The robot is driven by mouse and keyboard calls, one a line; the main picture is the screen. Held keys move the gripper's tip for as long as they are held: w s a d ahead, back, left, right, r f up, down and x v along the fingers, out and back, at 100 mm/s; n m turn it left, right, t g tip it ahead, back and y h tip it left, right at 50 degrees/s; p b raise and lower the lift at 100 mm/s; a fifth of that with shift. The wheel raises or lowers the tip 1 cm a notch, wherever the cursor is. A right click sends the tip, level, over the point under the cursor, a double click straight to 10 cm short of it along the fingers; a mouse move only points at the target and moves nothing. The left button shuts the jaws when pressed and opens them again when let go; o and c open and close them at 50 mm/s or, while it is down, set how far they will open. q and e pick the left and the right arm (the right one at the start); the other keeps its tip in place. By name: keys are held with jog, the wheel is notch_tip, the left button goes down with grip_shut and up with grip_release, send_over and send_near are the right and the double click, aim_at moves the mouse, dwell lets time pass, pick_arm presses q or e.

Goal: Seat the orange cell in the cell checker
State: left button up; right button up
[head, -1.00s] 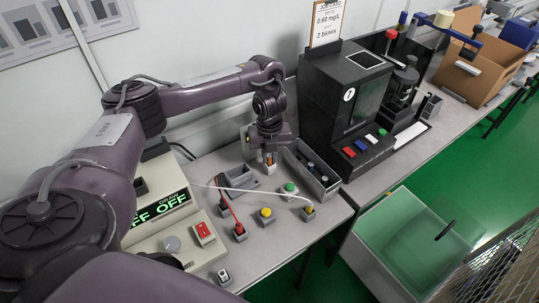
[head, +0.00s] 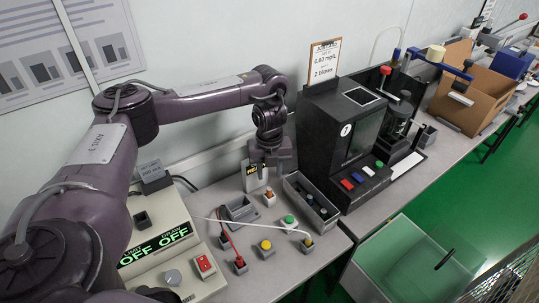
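The orange cell (head: 269,194) stands in a small grey-white holder on the bench, below my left gripper (head: 271,172). Behind and beside it is an upright pale panel with a small amber display (head: 256,179), which looks like the cell checker. How deep the cell sits is too small to tell. My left gripper is above the cell and apart from it, pointing down with nothing seen in it; its dark fingers are small but look open. My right gripper is out of view.
A grey open box (head: 311,204) with dark cells stands to the right. A grey tray (head: 239,209), green button (head: 289,221) and yellow button (head: 265,246) are near. A black tester (head: 341,140) rises at right; an OFF-display console (head: 160,247) stands left.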

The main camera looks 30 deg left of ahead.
aim_at(270, 188)
pick_arm(q)
notch_tip(270, 188, up, 5)
jog(key=shift+f+p, duration=0.2)
jog(key=shift+p, duration=0.35)
jog(key=shift+f, duration=0.1)
